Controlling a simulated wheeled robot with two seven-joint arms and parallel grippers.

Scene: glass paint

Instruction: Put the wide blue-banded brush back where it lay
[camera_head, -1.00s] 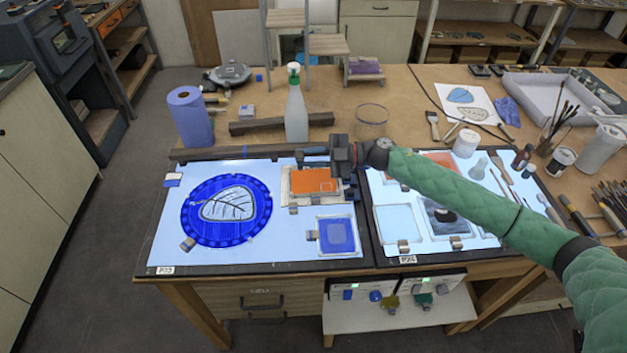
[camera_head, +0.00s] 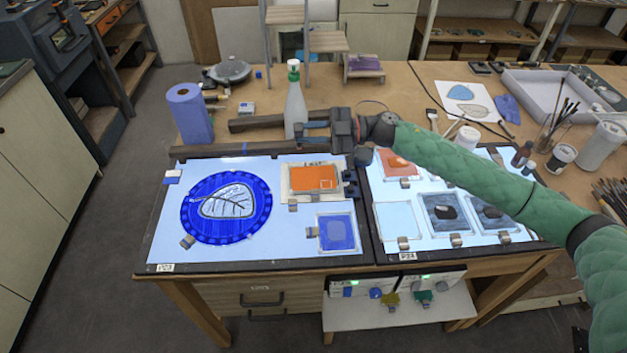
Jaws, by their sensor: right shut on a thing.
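My right gripper (camera_head: 308,132) is at the back of the left light panel (camera_head: 165,225), in front of the spray bottle (camera_head: 296,112). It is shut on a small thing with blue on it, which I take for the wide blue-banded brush. The jaws hide most of it, and its bristles and handle cannot be made out. The gripper appears above the panel's back edge, beside the dark wooden bars (camera_head: 255,124). Another wide brush (camera_head: 433,119) lies on the bench to the right. My left gripper is not in view.
The blue leaf disc (camera_head: 190,215), orange tile (camera_head: 315,178) and blue tile (camera_head: 337,232) lie on the left panel. A blue paper roll (camera_head: 189,115) stands at the back left. My right arm covers part of the right panel (camera_head: 385,250).

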